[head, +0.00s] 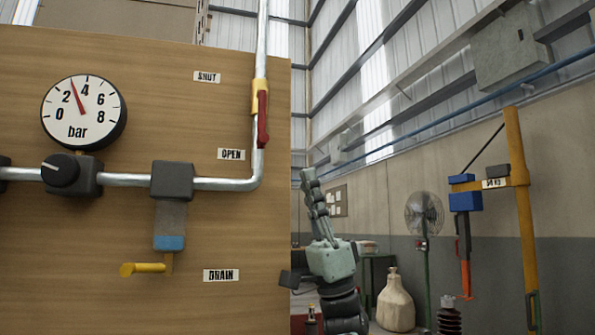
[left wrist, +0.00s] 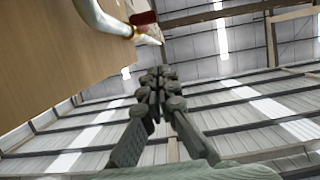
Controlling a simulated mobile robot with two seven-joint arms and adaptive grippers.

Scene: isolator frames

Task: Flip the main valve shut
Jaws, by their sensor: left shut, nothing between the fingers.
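The main valve has a yellow body (head: 258,90) on the vertical pipe at the board's right side. Its red handle (head: 263,122) hangs down along the pipe, its lower end near the OPEN label (head: 231,154); the SHUT label (head: 207,76) is higher up. My left gripper (head: 309,178) points up, to the right of the board and below the handle's end, apart from it. In the left wrist view its fingers (left wrist: 164,74) are together and empty, and the red handle (left wrist: 144,18) shows above them beside the pipe. My right gripper is not seen.
The board also carries a gauge (head: 84,112) with its red needle between 2 and 4, a black knob (head: 61,170), and a yellow drain lever (head: 143,268). A fan (head: 424,214) and a yellow post (head: 523,210) stand further back. Open space lies right of the board.

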